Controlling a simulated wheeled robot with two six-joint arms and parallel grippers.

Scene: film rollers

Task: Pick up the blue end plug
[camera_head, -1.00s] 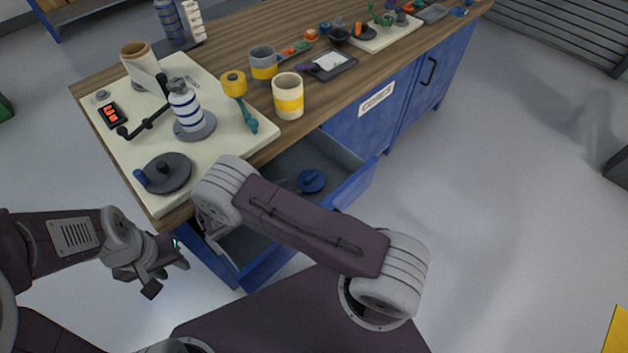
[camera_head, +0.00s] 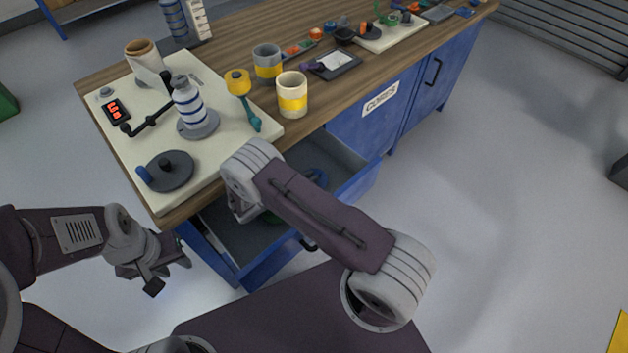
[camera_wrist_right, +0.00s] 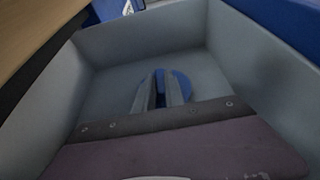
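The blue end plug (camera_head: 318,178) lies in the open drawer (camera_head: 350,190), partly hidden by my right arm in the head view. In the right wrist view it is a blue disc (camera_wrist_right: 181,84) on the grey drawer floor, partly covered by the fingers. My right gripper (camera_wrist_right: 162,78) points down into the drawer, its fingers in line with the plug and a narrow gap between them. Contact with the plug cannot be made out. My left gripper (camera_head: 170,274) is open and empty, left of the drawer and outside it.
The drawer walls surround my right gripper closely. The floor to the right is clear.

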